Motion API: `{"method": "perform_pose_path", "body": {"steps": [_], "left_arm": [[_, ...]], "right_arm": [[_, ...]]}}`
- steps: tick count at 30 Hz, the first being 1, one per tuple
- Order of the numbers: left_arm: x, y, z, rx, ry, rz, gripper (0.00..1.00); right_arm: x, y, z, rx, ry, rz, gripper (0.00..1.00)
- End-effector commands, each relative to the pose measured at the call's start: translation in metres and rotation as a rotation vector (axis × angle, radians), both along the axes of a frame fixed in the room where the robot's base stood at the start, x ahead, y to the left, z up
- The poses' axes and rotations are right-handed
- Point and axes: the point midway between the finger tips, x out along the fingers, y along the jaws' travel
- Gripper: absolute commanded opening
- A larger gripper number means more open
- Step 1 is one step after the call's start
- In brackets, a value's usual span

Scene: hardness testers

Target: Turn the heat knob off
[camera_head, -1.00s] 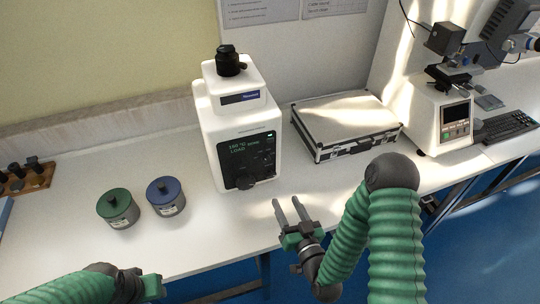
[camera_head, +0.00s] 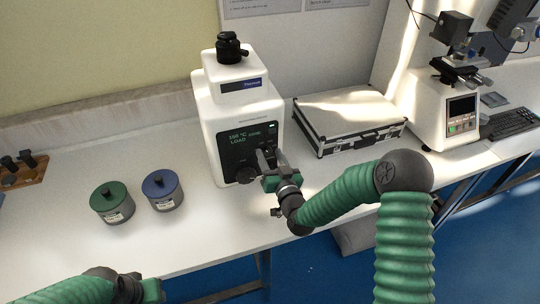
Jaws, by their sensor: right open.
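The white heating machine (camera_head: 207,104) stands upright on the bench, with a black front panel (camera_head: 232,144) whose green display reads about 150 °C and LOAD. A dark round knob (camera_head: 247,175) sits low on the panel. My right gripper (camera_head: 264,159) is open in front of the panel's right part, its fingers pointing at the panel, just above and right of the knob. I cannot tell whether a finger touches the panel. My left arm shows at the bottom left; its gripper's fingers are out of view.
A green-lidded pot (camera_head: 113,203) and a blue-lidded pot (camera_head: 163,190) stand left of the machine. A silver case (camera_head: 350,118) lies to its right. A white tester (camera_head: 420,105) and a keyboard (camera_head: 514,123) are farther right. The bench front between is clear.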

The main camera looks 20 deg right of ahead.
Motion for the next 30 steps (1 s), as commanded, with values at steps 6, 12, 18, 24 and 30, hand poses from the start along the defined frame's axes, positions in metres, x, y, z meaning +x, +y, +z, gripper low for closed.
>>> {"method": "perform_pose_path", "body": {"steps": [6, 12, 18, 24, 30], "left_arm": [[-0.0001, 0.0, 0.0, 0.0, 0.0, 0.0, 0.36], [-0.0001, 0.0, 0.0, 0.0, 0.0, 0.0, 0.36], [-0.0001, 0.0, 0.0, 0.0, 0.0, 0.0, 0.36], [-0.0001, 0.0, 0.0, 0.0, 0.0, 0.0, 0.36], [0.0, 0.0, -0.0016, 0.0, 0.0, 0.0, 0.36]], "right_arm": [[0.0049, 0.0001, -0.0003, 0.0, 0.0, 0.0, 0.48], [0.0045, 0.0002, -0.0004, 0.0, 0.0, 0.0, 0.34], [0.0044, -0.0002, -0.0006, 0.0, 0.0, -0.001, 0.08], [0.0043, -0.0004, -0.0008, 0.0, 0.0, -0.001, 0.0], [0.0043, -0.0002, -0.0011, -0.017, 0.0, -0.001, 0.0]]}}
